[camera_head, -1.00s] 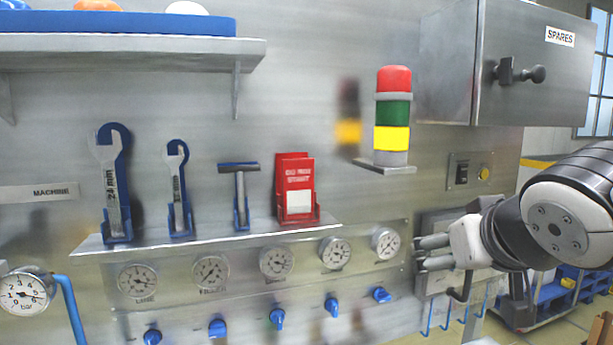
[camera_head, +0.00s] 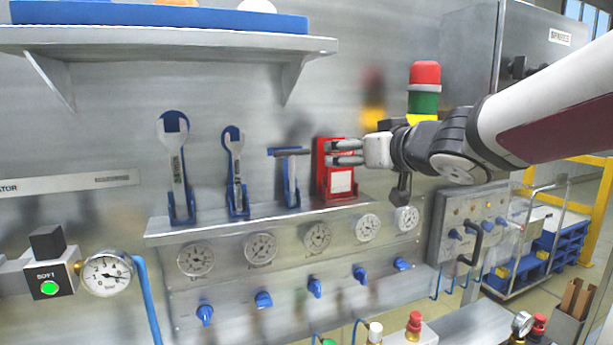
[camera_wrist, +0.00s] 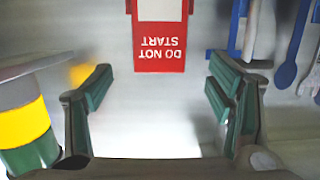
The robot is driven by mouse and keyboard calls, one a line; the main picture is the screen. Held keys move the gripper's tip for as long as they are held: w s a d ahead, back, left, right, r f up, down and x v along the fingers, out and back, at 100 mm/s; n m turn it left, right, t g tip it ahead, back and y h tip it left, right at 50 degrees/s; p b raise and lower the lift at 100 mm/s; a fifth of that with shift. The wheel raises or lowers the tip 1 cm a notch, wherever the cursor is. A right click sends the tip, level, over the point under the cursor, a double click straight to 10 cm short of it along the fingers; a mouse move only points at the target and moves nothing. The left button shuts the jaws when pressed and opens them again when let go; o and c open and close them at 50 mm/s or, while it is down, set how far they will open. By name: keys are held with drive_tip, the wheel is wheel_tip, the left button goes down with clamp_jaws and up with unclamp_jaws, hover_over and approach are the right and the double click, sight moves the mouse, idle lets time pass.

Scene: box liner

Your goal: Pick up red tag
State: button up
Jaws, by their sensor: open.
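The red tag (camera_head: 341,180) stands in its red holder at the right end of the steel tool shelf. Its white label faces out, and its upper part is partly hidden behind my gripper (camera_head: 345,154). In the wrist view the tag (camera_wrist: 160,54) reads "DO NOT START" upside down. It lies ahead, between the lines of the two fingers at the top of the picture. My gripper (camera_wrist: 165,110) is open with nothing between its green-padded fingers. I cannot tell whether any finger touches the tag.
A signal tower (camera_head: 424,88) stands to the right, partly behind my arm. Gauges (camera_head: 318,236) and blue valves (camera_head: 315,288) sit below the shelf (camera_head: 270,222).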

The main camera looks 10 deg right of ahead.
sight(341, 171)
drive_tip(key=x, duration=0.3)
drive_tip(key=b+x, duration=0.1)
drive_tip(key=x, duration=0.2)
drive_tip(key=shift+r, duration=0.25)
drive_tip(key=c, duration=1.1)
